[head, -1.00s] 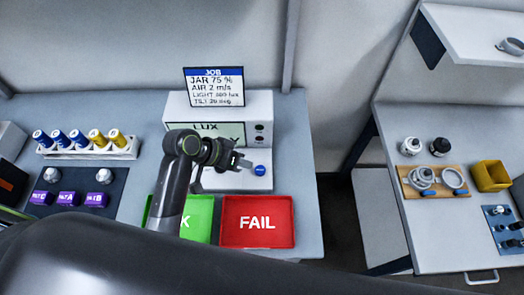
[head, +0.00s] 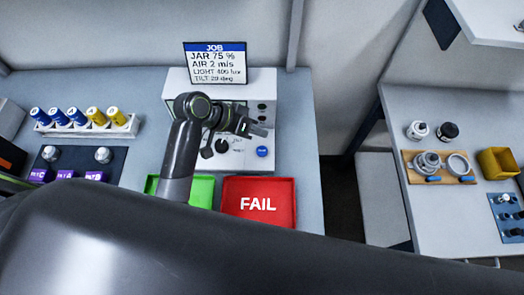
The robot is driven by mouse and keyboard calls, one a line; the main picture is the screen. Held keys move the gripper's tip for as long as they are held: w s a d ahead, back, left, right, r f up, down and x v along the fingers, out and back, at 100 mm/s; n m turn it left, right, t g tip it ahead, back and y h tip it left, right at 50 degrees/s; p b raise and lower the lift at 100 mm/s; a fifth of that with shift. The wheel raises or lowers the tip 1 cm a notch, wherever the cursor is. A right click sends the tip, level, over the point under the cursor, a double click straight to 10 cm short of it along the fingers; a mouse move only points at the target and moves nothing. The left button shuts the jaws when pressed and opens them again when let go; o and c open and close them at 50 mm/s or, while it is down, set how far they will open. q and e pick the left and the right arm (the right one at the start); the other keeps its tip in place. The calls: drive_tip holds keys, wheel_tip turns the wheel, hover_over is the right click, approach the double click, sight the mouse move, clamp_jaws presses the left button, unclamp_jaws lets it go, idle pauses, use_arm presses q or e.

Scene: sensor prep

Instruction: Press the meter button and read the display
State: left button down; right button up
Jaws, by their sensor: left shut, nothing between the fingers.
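The white meter (head: 262,85) stands at the back of the table, with dark round sockets on the right of its front face. Its display is mostly hidden behind my left arm, so no reading can be made out. The blue button (head: 262,151) sits at the right of the meter's lower front part and is in plain sight. My left gripper (head: 263,130) is shut and empty, just above the button in the picture. Whether it touches the meter cannot be told. My right gripper is not in view.
A JOB card (head: 215,63) stands behind the meter. A green tray (head: 203,191) and a red FAIL tray (head: 259,201) lie in front. A rack (head: 85,129) of blue and yellow cylinders is at left. A second table (head: 400,110) stands at right beyond a gap.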

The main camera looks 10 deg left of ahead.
use_arm(q)
drive_tip(key=b, duration=0.6)
hover_over(258, 152)
wheel_tip(258, 152, down, 6)
drive_tip(key=shift+w+r, duration=0.1)
drive_tip(key=shift+w, duration=0.05)
drive_tip(key=shift+f, duration=0.7)
idle(0.4)
idle(0.5)
drive_tip(key=shift+f, duration=0.4)
drive_tip(key=shift+f, duration=0.45)
idle(0.8)
drive_tip(key=shift+r+p, duration=0.85)
drive_tip(key=shift+p, duration=0.15)
